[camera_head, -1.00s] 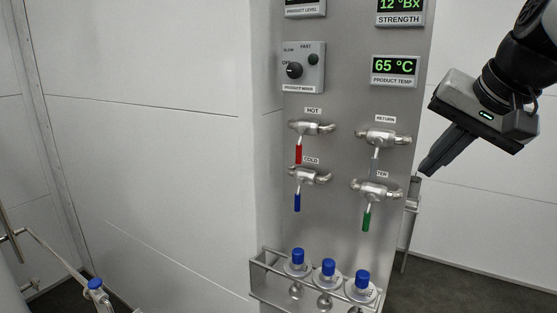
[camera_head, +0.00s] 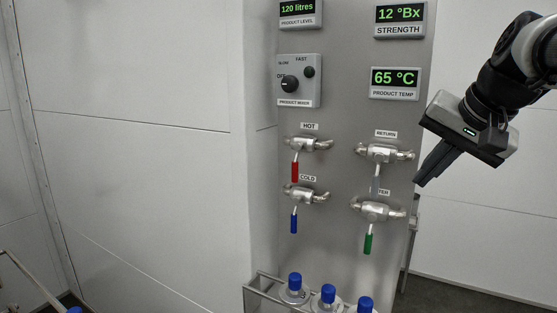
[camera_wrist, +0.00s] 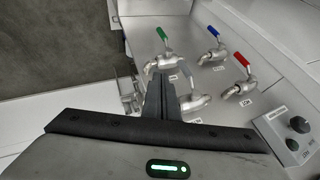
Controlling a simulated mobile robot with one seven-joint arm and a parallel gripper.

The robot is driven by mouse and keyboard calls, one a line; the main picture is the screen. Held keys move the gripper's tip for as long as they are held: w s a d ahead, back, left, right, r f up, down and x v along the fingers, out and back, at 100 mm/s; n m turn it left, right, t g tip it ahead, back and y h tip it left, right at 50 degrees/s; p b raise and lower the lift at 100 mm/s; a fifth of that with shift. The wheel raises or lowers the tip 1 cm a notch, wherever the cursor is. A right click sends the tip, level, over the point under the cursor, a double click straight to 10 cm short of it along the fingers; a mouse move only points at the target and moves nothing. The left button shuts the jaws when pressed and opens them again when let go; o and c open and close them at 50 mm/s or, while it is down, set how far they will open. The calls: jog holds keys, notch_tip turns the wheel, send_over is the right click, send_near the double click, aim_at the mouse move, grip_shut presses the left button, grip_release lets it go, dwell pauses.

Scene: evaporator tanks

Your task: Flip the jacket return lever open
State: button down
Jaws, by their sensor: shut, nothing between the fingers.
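The RETURN valve (camera_head: 383,153) is a silver valve at the right of the grey panel, under its label. Its grey lever (camera_head: 376,184) hangs straight down, its lower end close to the TEN-lettered, partly covered label above the green-lever valve. My gripper (camera_head: 420,180) is to the right of the lever, apart from it in the picture, with its fingers together and empty, pointing down-left. In the wrist view my fingers (camera_wrist: 160,88) partly cover the return valve (camera_wrist: 196,102), and its grey lever (camera_wrist: 186,70) shows just beside them. Contact cannot be told there.
The green-lever valve (camera_head: 378,210) sits just below. The HOT valve with red lever (camera_head: 295,172) and COLD valve with blue lever (camera_head: 294,223) are to the left. Blue-capped bottles (camera_head: 328,293) stand in a rack (camera_head: 262,288) below. Clear wall is at right.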

aim_at(377, 176)
jog(key=w+a+f, duration=0.3)
jog(key=w+f, duration=0.2)
jog(key=w, duration=0.1)
jog(key=shift+w, duration=0.35)
jog(key=shift+a+f+b, duration=0.15)
jog(key=shift+a+b, duration=0.05)
jog(key=shift+b, duration=0.2)
jog(key=shift+b, duration=0.4)
